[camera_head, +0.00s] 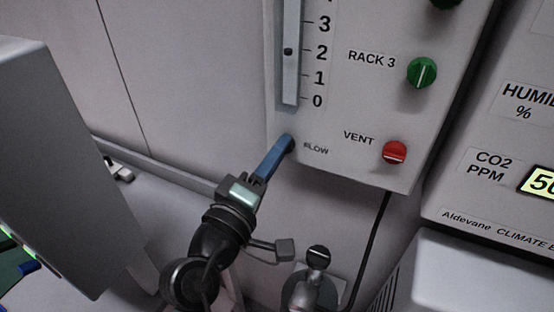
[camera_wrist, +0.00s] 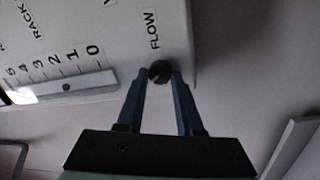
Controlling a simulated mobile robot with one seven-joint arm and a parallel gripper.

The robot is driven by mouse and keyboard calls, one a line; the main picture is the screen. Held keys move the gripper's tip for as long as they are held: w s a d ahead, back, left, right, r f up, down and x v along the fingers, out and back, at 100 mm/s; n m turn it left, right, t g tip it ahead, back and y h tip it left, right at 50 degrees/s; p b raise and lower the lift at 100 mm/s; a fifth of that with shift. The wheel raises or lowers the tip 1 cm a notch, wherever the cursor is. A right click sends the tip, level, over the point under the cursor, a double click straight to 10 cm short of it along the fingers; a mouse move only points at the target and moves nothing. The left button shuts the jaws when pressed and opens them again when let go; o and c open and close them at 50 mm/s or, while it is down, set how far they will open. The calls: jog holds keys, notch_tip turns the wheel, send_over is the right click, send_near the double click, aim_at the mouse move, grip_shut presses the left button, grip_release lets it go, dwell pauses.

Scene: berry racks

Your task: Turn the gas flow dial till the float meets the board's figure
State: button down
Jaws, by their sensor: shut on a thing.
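The flow dial is a small dark round knob (camera_wrist: 160,72) beside the word FLOW in the wrist view. My gripper (camera_wrist: 160,84) is shut on it, one blue finger on each side. In the head view my gripper (camera_head: 288,143) reaches the dial from below left and hides most of it. The flow tube (camera_head: 292,60) stands above the dial with a printed scale. Its dark float (camera_head: 288,51) sits level with the 2 mark. The board with the figure cannot be made out in either view.
On the same panel are a green RACK 3 knob (camera_head: 422,72) and a red VENT knob (camera_head: 395,152). A climate unit with a lit CO2 display (camera_head: 540,182) stands at the right. A grey panel (camera_head: 60,160) fills the left. A black-topped fitting (camera_head: 318,257) stands below the panel.

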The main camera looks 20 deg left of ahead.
dwell(0.5)
jog(key=c, duration=0.6)
grip_release()
jog(key=shift+o, duration=0.2)
jog(key=shift+s, duration=0.15)
jog(key=s+f+b, duration=0.1)
jog(key=s+b, duration=0.2)
jog(key=s, duration=0.9)
jog(key=shift+s+a, duration=0.3)
jog(key=shift+a, duration=0.1)
jog(key=shift+f, duration=0.1)
